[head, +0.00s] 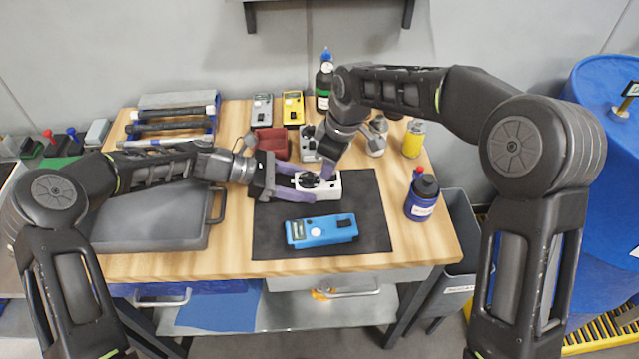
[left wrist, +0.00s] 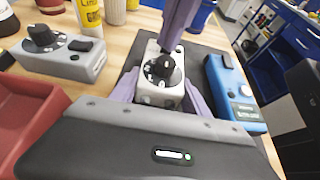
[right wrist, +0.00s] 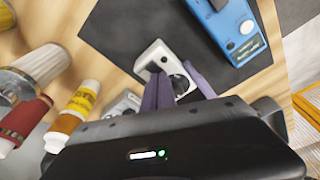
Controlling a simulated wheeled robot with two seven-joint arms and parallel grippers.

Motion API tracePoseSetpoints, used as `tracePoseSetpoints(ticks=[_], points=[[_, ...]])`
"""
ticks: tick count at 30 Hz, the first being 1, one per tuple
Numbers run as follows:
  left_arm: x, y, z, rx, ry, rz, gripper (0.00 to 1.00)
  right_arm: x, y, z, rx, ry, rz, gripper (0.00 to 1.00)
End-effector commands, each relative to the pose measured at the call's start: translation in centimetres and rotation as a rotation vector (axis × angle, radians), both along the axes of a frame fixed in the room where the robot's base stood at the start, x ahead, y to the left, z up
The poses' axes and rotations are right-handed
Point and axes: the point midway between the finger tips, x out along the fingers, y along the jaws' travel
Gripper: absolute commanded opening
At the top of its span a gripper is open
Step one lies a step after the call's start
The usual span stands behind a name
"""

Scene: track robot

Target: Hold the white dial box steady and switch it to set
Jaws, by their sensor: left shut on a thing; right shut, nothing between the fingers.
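The white dial box (head: 329,191) stands on the dark mat with its black dial on top. It also shows in the left wrist view (left wrist: 150,94) and the right wrist view (right wrist: 152,57). My left gripper (head: 307,183) is shut on the box, one finger along each side. My right gripper (head: 322,174) is shut and empty, pointing down from above. Its fingertips are close over the dial (left wrist: 163,68) in the left wrist view; whether they touch it I cannot tell. In the right wrist view its fingers (right wrist: 158,88) hide part of the box top. The dial's markings are too small to read.
A blue meter (head: 322,230) lies on the mat (head: 370,215) in front of the box. A second grey dial box (head: 308,150), a red case (head: 270,143) and a yellow can (head: 413,138) stand behind. A blue bottle (head: 421,200) stands right of the mat.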

Motion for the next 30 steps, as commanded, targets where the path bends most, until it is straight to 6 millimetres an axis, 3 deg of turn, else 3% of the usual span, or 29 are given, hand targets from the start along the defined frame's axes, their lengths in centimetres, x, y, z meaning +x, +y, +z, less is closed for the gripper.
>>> tracePoseSetpoints(ticks=[5, 19, 30], points=[[0.0, 0.0, -0.1, 0.0, 0.0, -0.001, 0.0, -0.1, -0.1, 0.6, -0.002, 0.004, -0.001, 0.0], [0.0, 0.0, -0.1, 0.0, 0.0, -0.001, 0.0, 0.0, 0.0, 5.5, -0.001, 0.001, 0.0, 0.0], [0.0, 0.0, -0.1, 0.0, 0.0, -0.001, 0.0, -0.1, 0.0, 5.9, -0.001, 0.003, 0.0, 0.0]])
